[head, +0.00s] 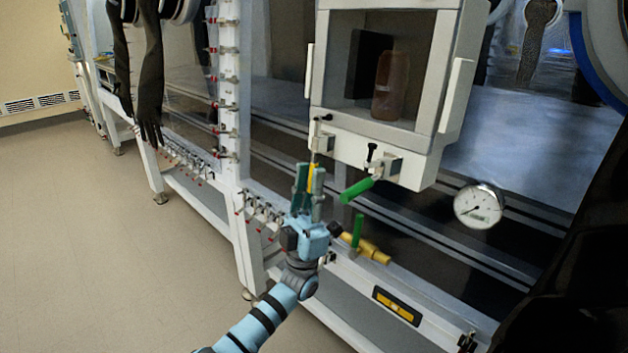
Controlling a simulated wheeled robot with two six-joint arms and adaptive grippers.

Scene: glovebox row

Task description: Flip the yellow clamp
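The yellow clamp (312,178) hangs below the left front corner of the small chamber. Its handle shows as a narrow yellow strip, with its lower part hidden by my gripper. My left gripper (309,182) points up at it, with one teal finger on each side, close against the handle, and appears shut on it. A dark-tipped bolt (326,118) sits above it on the chamber's lower edge. My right gripper is not in view.
A green-handled clamp (357,190) is just right of my gripper. A yellow valve body (373,251) with a green lever, a round gauge (479,206) and the white chamber (334,151) are close by. Black gloves (150,90) hang at left. The floor at left is clear.

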